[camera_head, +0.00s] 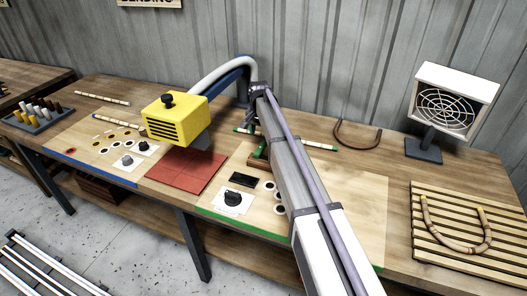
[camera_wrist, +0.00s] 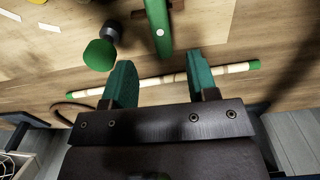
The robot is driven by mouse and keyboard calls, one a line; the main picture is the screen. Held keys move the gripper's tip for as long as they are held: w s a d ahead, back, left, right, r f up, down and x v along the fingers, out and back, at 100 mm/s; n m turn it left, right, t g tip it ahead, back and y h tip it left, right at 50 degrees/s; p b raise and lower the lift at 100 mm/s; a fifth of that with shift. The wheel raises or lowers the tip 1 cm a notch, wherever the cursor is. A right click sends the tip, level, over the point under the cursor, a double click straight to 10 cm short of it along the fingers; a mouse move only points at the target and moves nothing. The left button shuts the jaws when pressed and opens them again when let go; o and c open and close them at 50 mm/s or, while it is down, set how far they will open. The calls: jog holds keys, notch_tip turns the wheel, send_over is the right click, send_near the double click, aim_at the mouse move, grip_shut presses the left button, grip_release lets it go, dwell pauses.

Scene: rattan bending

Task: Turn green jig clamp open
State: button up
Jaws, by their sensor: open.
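My gripper (camera_wrist: 160,78) is open in the wrist view, its two green-faced fingers apart with nothing held between them. A round green knob (camera_wrist: 100,55) on a dark grey stem shows left of and beyond the left finger; it looks like part of the green jig clamp. A green upright jig piece (camera_wrist: 158,28) with a white dot stands beyond the gap between the fingers. A pale rattan pole (camera_wrist: 152,81) with green ends lies across the view beneath the fingers. In the head view my arm hides most of the jig; its brown base (camera_head: 258,161) shows at the arm's left.
A yellow heater box (camera_head: 176,119) hangs over a red mat (camera_head: 185,172) left of the arm. A green-edged board (camera_head: 360,205) carries a dial (camera_head: 232,198). A white fan (camera_head: 452,99) and a slatted rack (camera_head: 418,245) with a bent rattan piece (camera_head: 458,243) stand right.

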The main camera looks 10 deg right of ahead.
aim_at(260, 148)
notch_tip(260, 148, down, 9)
jog(key=b, duration=0.7)
jog(key=shift+r, duration=0.1)
jog(key=c, duration=0.9)
